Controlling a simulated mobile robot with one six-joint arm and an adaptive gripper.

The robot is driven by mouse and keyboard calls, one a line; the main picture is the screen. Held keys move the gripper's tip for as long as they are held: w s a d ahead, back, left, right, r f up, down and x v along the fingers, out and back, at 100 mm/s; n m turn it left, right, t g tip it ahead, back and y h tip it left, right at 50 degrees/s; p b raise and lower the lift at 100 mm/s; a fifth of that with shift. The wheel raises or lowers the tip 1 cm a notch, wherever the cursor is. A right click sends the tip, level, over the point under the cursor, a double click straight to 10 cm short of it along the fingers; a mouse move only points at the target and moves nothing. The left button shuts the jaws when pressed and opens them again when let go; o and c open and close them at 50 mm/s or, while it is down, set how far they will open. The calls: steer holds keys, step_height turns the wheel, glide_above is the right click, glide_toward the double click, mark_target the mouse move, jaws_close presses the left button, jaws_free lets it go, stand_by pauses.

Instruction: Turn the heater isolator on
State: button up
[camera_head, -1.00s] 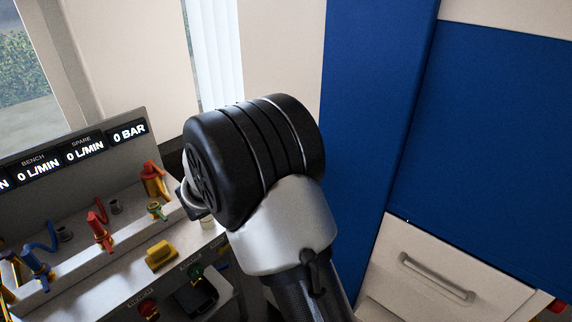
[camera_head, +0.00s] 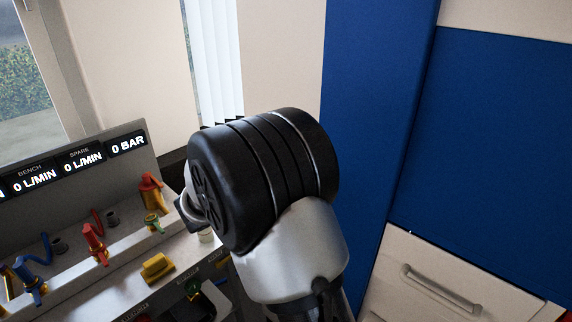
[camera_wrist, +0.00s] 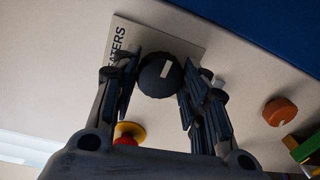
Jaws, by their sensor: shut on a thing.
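In the wrist view the heater isolator is a round black knob (camera_wrist: 158,80) with a short white mark on its face. It sits on a pale plate (camera_wrist: 187,48) whose lettering ends in "ATERS". The white mark runs roughly along the line of the lettering. My gripper (camera_wrist: 160,68) has one finger on each side of the knob and is shut on it. The head view shows my black and silver wrist, but the knob and fingers are hidden there.
Beside the knob are a red and yellow button (camera_wrist: 128,134) and an orange-brown knob (camera_wrist: 280,111). In the head view a bench with colored valves (camera_head: 94,243) and displays reading zero (camera_head: 127,143) stands at left. A blue panel (camera_head: 370,120) and drawer (camera_head: 440,280) are at right.

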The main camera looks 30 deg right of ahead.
steer(key=o, duration=1.1)
steer(key=shift+c, duration=0.2)
steer(key=shift+a, duration=0.1)
steer(key=f+v, duration=0.1)
steer(key=v, duration=1)
steer(key=shift+s+a+r, duration=0.15)
steer(key=shift+a+r, duration=0.2)
steer(key=shift+r, duration=0.15)
